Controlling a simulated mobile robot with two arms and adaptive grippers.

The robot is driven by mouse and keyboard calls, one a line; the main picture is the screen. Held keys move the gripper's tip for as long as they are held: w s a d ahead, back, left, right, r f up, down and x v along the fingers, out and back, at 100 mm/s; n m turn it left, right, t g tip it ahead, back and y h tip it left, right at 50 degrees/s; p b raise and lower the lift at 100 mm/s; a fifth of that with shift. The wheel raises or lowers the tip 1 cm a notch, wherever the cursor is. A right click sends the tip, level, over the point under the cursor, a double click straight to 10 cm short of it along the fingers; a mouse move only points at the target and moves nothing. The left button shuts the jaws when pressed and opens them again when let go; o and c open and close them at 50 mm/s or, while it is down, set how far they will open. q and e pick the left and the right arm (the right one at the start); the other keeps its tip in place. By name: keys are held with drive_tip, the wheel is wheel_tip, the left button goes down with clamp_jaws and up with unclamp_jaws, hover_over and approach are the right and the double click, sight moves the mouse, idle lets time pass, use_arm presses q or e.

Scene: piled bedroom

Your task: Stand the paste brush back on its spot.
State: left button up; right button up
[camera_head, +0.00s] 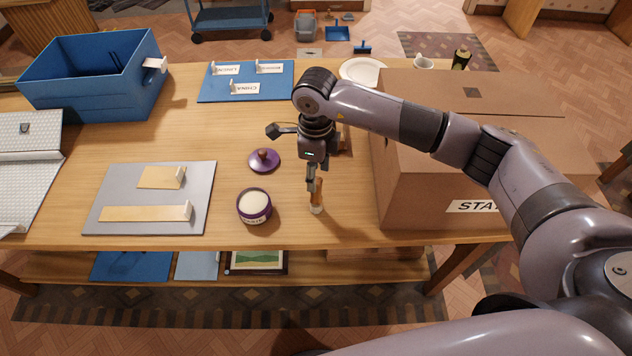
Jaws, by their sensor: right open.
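The paste brush (317,196) has an orange-brown handle and a pale lower end. It appears upright on the wooden table, to the right of the purple paste jar (254,219). My right gripper (316,178) points down over the brush, its fingers beside the upper handle. It is open; the fingers partly hide the handle, and I cannot tell whether they touch it. The open jar shows white paste and a label on its front. Its purple lid (264,160) lies behind it. My left gripper is not in view.
A large cardboard box (421,205) stands close to the right. A grey board (154,222) with wooden strips lies at left, a blue board (273,91) behind. A blue crate (92,95) is at back left, a white plate (362,70) at the back. Bare table surrounds the jar.

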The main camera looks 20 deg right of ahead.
drive_tip(key=shift+r, duration=0.1)
idle(0.6)
drive_tip(key=shift+r+p, duration=0.45)
drive_tip(key=shift+r, duration=0.45)
